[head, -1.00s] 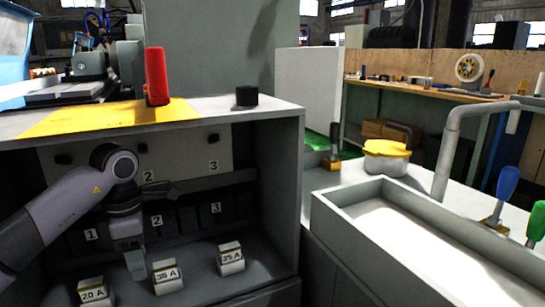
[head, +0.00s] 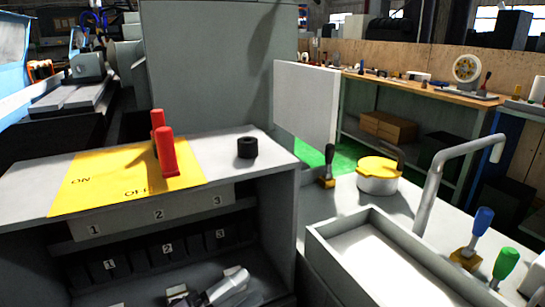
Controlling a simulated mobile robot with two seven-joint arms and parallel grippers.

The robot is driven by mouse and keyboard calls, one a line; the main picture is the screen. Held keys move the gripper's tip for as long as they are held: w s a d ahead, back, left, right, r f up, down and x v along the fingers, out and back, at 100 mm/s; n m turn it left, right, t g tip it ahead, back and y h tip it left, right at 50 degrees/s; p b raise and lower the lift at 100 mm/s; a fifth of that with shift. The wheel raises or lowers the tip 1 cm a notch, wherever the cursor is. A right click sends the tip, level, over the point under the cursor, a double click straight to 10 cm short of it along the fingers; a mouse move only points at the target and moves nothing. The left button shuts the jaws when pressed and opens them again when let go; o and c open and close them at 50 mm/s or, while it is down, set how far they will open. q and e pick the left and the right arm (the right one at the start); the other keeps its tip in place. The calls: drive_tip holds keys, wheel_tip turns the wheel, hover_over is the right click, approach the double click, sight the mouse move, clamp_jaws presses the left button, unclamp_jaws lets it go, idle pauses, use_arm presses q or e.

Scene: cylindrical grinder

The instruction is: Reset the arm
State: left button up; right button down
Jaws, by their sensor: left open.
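My left gripper (head: 226,287) shows only in part at the bottom of the head view, inside the open grey cabinet. My right gripper is not in view.
A red lever (head: 167,158) stands on the yellow ON/OFF plate (head: 100,176) on the cabinet top, beside a black knob (head: 247,147).

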use_arm(q)
drive_tip(key=s+a+f+n+t+y+p, duration=0.25)
drive_tip(key=a+n+y, duration=0.3)
drive_tip(key=n, duration=0.35)
drive_tip(key=s+a+f+n+t+y+p, duration=0.1)
drive_tip(key=a+f+n+t+y+p, duration=0.15)
drive_tip(key=a+n+y, duration=0.4)
drive_tip(key=s+a+f+n+g+y+p, duration=0.3)
drive_tip(key=s+f+n+g, duration=0.3)
drive_tip(key=s+f+n, duration=0.2)
drive_tip(key=s+n+y+p, duration=0.1)
drive_tip(key=s+n, duration=0.1)
drive_tip(key=s, duration=0.2)
drive_tip(key=shift+f, duration=0.2)
drive_tip(key=shift+c, duration=1.2)
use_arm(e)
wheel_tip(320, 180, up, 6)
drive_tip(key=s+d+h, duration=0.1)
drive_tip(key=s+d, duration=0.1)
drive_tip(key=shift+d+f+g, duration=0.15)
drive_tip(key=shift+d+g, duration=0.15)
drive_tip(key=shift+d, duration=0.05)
